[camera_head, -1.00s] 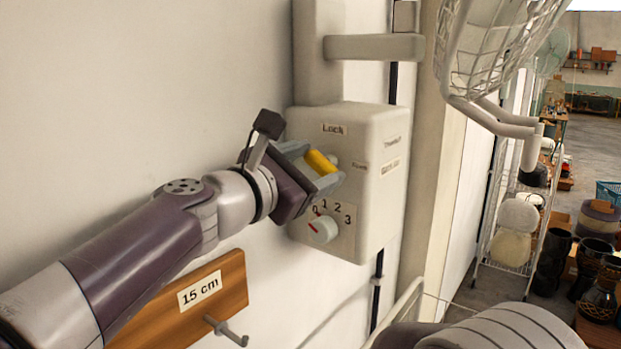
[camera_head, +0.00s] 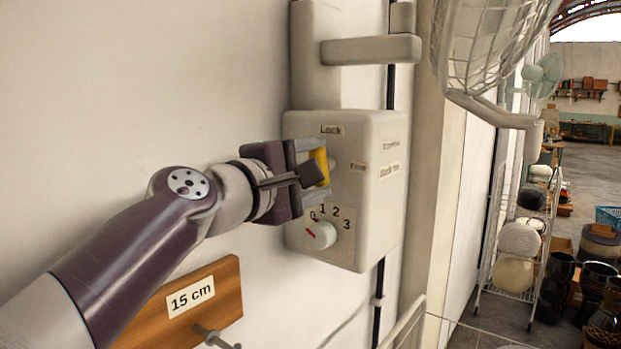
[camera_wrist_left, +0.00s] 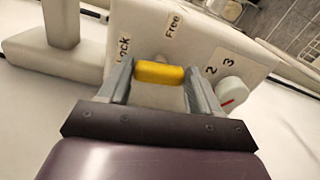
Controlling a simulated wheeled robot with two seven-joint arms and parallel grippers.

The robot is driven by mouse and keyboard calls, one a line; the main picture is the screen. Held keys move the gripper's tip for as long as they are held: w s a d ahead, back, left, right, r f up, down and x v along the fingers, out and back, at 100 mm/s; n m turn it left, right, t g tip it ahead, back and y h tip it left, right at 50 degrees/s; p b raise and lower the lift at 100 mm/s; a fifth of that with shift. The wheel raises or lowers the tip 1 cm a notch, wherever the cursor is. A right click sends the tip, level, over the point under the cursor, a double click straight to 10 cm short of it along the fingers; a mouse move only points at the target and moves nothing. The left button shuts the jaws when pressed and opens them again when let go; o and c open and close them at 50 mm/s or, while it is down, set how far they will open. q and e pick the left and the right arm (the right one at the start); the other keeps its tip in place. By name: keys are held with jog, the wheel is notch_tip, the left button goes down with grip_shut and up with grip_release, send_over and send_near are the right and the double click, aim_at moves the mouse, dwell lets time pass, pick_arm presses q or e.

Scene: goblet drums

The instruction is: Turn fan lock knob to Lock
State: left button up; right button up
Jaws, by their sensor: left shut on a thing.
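The fan lock knob (camera_head: 320,165) is a yellow bar on the front of a pale wall box, below the "Lock" label (camera_head: 331,130) and left of the "Free" label (camera_head: 357,166). My left gripper (camera_head: 317,172) reaches it from the left and is shut on it. The bar looks nearly upright in the head view, partly hidden by the fingers. In the left wrist view the yellow knob (camera_wrist_left: 159,73) lies between the two grey fingers (camera_wrist_left: 160,88). My right gripper is out of view.
A white speed dial (camera_head: 320,236) marked 0 to 3 sits just below my left gripper. A wooden board (camera_head: 190,304) with a "15 cm" label and a hook is at lower left. A caged fan (camera_head: 495,45) hangs at upper right. A wire rack (camera_head: 495,240) stands beyond.

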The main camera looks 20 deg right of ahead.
pick_arm(q)
jog(key=shift+f+m, duration=0.1)
jog(key=shift+m, duration=0.6)
jog(key=shift+m+b, duration=0.3)
jog(key=shift+b, duration=0.05)
jog(key=o, duration=1.1)
jog(key=shift+c, duration=0.2)
jog(key=shift+w+d, duration=0.1)
jog(key=b+v, duration=0.6)
jog(key=v, duration=0.6)
jog(key=shift+a, duration=0.3)
